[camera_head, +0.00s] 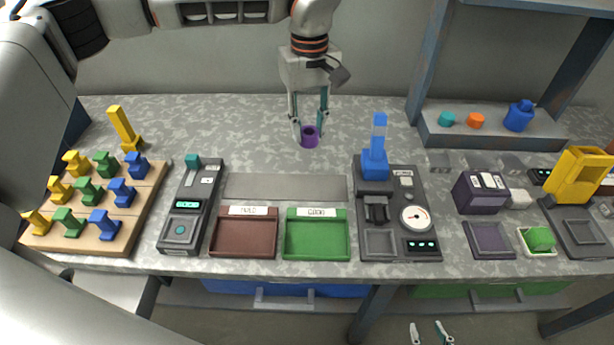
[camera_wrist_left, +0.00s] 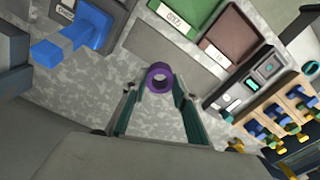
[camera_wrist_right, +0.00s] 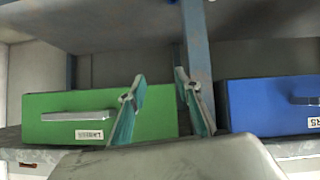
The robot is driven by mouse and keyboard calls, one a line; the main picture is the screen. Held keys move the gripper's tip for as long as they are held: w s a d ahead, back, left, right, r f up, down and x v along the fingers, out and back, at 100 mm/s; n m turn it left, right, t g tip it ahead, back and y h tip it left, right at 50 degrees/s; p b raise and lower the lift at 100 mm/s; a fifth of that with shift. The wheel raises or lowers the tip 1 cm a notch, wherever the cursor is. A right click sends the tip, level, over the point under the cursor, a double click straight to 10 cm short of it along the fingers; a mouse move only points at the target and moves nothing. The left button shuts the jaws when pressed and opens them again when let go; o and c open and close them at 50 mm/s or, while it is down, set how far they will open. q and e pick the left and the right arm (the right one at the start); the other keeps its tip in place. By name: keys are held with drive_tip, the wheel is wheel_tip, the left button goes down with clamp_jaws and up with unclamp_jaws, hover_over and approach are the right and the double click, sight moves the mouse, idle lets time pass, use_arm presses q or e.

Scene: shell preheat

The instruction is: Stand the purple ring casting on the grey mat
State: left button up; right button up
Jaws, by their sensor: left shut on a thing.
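The purple ring casting (camera_head: 309,141) is between the fingertips of my left gripper (camera_head: 309,132), behind the grey mat. The left wrist view shows the ring's round opening (camera_wrist_left: 160,77) at the ends of the left fingers (camera_wrist_left: 158,90), which are shut on it. I cannot tell whether it touches the table. The grey mat (camera_head: 285,187) is a bare, flat rectangle nearer the front. My right gripper (camera_head: 430,333) is low in front of the bench; the right wrist view shows its fingers (camera_wrist_right: 160,80) apart and empty.
In front of the mat are a red-brown tray (camera_head: 243,239) and a green tray (camera_head: 318,239). A device with a blue handle (camera_head: 375,165) stands right of the mat, a slim grey device (camera_head: 190,205) left. A wooden board (camera_head: 140,205) carries several coloured pieces.

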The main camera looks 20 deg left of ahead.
use_arm(q)
wheel_tip(320, 180, down, 15)
drive_tip(key=shift+r, duration=0.1)
idle(0.4)
drive_tip(key=shift+f, duration=0.2)
drive_tip(key=o, duration=1.2)
drive_tip(key=shift+o, duration=0.2)
wheel_tip(320, 180, up, 12)
drive_tip(key=shift+r, duration=0.15)
